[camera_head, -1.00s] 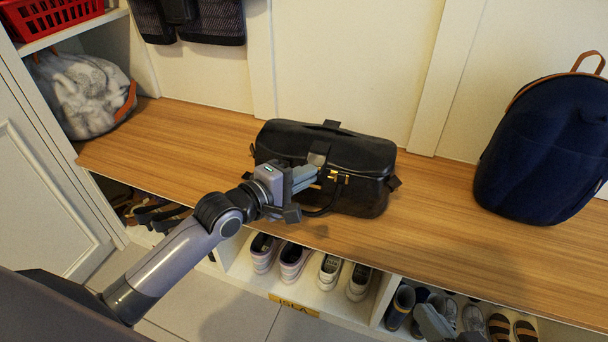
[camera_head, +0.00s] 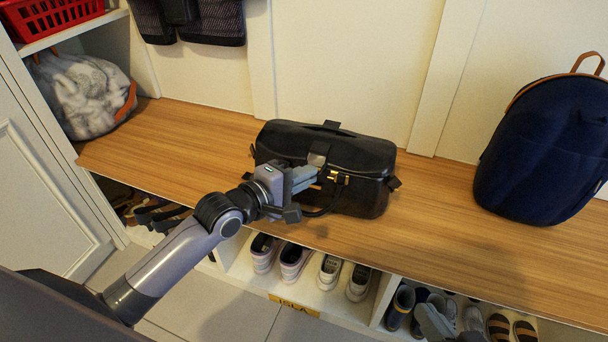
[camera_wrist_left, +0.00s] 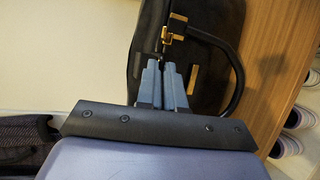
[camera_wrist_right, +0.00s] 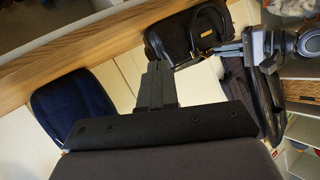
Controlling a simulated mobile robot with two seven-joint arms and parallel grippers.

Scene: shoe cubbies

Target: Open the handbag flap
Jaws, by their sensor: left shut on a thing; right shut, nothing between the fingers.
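The black handbag (camera_head: 362,204) stands upright on the wooden bench, with gold hardware on its front. Its flap (camera_head: 290,140) lies down over the top, with a strap tab at the front middle. My left gripper (camera_head: 316,172) is at the bag's front, shut on the flap's front edge by the tab. In the left wrist view its fingers (camera_wrist_left: 166,66) are together beside a gold clasp (camera_wrist_left: 176,27); the exact grip is hidden. My right gripper (camera_head: 432,318) is low at the right, shut and empty, away from the bag. It also shows in the right wrist view (camera_wrist_right: 155,67).
A navy backpack (camera_head: 540,150) stands on the bench (camera_head: 440,220) at the right. Shoes (camera_head: 292,262) fill cubbies below the bench front. Bench on both sides of the handbag is clear.

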